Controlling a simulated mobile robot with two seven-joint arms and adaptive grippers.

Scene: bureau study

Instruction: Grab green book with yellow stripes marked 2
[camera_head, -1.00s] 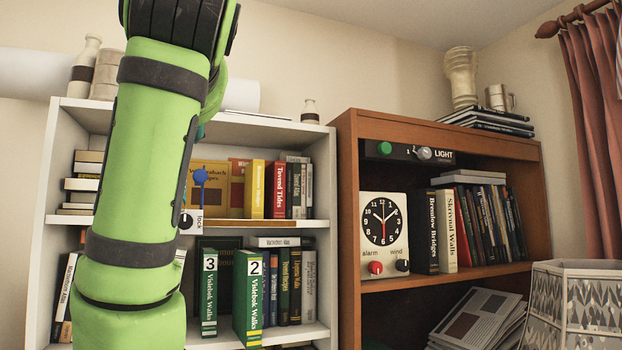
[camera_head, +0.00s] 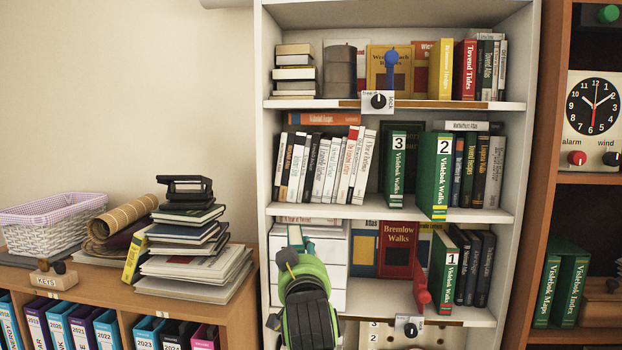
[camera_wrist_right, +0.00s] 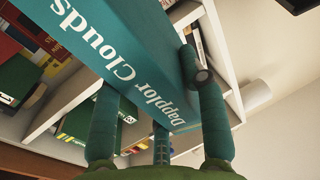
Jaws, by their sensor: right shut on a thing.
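The green book marked 2 (camera_head: 436,175), with white "Videbok Walks" lettering, stands upright on the white bookcase's middle shelf. It juts forward a little. Similar green books marked 3 (camera_head: 396,165) and 1 (camera_head: 443,275) stand to its left and on the shelf below. My right gripper (camera_head: 293,250) is low and to the left of the book marked 2, apart from it. In the wrist view my right gripper (camera_wrist_right: 160,110) is shut on a teal book (camera_wrist_right: 110,50) lettered "Dapplor Clouds". That book is hard to make out in the head view. My left gripper is out of view.
A blue lever (camera_head: 391,70) and a lock knob (camera_head: 378,101) sit at the upper shelf edge. A red lever (camera_head: 421,285) stands by the book marked 1. A low cabinet (camera_head: 150,305) with a book pile and basket is at the left.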

